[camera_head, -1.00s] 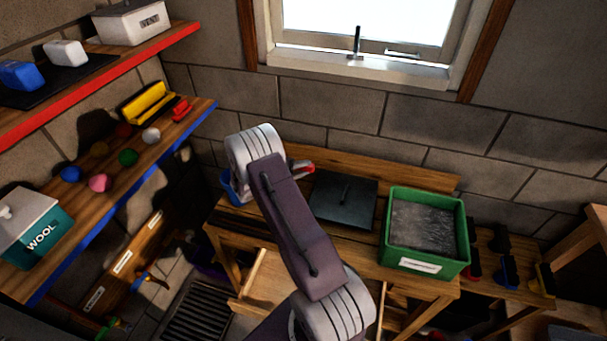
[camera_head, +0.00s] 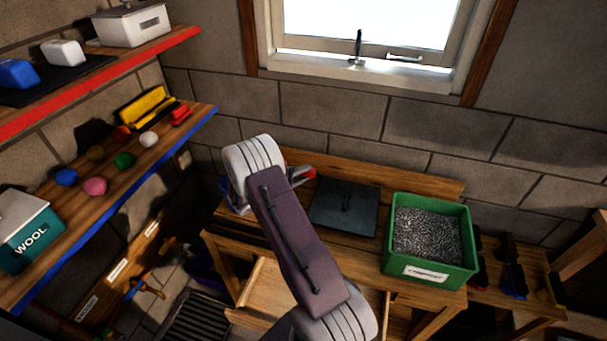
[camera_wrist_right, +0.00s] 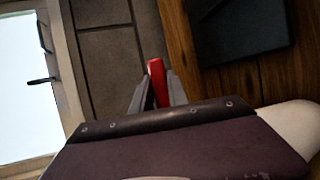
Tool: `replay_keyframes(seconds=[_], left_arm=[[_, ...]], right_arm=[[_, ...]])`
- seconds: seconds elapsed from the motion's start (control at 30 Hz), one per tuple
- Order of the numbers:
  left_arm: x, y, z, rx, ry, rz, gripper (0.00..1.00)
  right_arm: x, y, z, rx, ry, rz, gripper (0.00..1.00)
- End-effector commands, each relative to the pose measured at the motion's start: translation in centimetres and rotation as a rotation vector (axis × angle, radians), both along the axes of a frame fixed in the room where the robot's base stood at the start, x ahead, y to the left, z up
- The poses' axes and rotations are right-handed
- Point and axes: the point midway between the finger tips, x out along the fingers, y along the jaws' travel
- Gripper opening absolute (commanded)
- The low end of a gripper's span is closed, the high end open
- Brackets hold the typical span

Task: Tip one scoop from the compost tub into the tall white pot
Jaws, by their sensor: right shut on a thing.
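My right gripper (camera_head: 300,177) is beyond my raised arm, above the back of the workbench. In the right wrist view its fingers (camera_wrist_right: 157,97) are closed around a narrow red piece (camera_wrist_right: 156,80). The red piece looks like a handle; whether it belongs to a scoop I cannot tell, as the rest is hidden. A green tub (camera_head: 395,268) full of grey granular material stands on the right of the bench; its label is unreadable, so I cannot confirm it is the compost tub. I cannot make out a tall white pot. My left gripper is not in view.
A dark flat plate (camera_head: 335,222) lies on the bench between my arm and the green tub. An open drawer (camera_head: 262,290) sticks out below. A window is behind.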

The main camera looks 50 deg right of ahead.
Motion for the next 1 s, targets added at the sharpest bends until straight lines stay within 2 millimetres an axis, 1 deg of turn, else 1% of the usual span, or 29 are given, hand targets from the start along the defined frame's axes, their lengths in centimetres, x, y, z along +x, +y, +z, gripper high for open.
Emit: replay_keyframes(seconds=[0.23, 0.6, 0.7, 0.8, 1.0], left_arm=[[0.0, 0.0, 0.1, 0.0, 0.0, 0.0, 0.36], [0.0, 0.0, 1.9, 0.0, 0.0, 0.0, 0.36], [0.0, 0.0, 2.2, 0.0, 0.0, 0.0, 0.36], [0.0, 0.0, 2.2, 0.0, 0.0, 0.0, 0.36], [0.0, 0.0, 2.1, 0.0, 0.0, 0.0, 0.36]], right_arm=[[0.0, 0.0, 0.2, 0.0, 0.0, 0.0, 0.0], [0.0, 0.0, 4.8, 0.0, -0.002, -0.001, 0.0], [0.0, 0.0, 5.7, 0.0, -0.001, 0.0, 0.0], [0.0, 0.0, 6.0, 0.0, 0.0, 0.0, 0.0], [0.0, 0.0, 6.0, 0.0, 0.001, 0.0, 0.0]])
